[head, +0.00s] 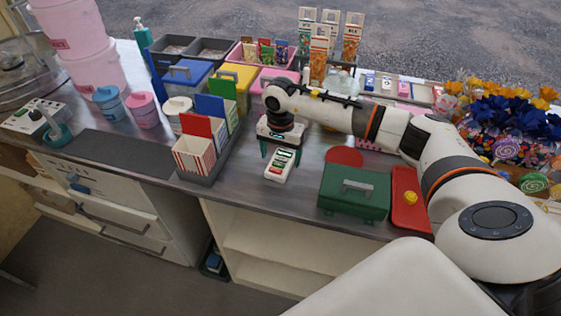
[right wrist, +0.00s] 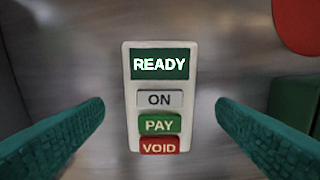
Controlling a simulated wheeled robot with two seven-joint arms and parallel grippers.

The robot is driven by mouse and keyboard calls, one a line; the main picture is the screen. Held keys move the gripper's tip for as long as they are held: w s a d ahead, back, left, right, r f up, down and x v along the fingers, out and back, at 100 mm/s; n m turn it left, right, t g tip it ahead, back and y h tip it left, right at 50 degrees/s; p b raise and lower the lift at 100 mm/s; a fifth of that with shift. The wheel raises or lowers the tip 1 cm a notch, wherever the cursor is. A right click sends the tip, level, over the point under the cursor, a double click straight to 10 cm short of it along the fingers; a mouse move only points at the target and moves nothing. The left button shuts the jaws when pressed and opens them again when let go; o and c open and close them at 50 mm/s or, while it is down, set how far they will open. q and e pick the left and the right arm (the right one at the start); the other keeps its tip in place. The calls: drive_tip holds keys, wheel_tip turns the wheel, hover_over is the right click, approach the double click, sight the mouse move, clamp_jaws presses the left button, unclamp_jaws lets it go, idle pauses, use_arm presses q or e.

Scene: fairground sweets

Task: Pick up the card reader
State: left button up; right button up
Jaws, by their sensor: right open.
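The card reader (head: 281,166) is a small white device with a dark green screen and several buttons. It lies on the metal counter, screen up, near the front edge. My right gripper (head: 281,156) is above the card reader. Its two teal fingers stand open, one on each side of the reader, with a gap to it on both sides in the right wrist view (right wrist: 160,125). My left gripper is not in view.
A green box (head: 353,193) and a red tray (head: 411,200) stand right of the reader. A dark rack with a striped carton (head: 195,157) stands to its left. Storage tubs line the back. The counter's front edge (head: 250,203) is close to the reader.

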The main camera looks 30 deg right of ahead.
drive_tip(key=shift+f, duration=1.25)
drive_tip(key=c, duration=1.1)
drive_tip(key=shift+c, duration=0.3)
drive_tip(key=shift+w+r, duration=0.1)
drive_tip(key=shift+r, duration=0.05)
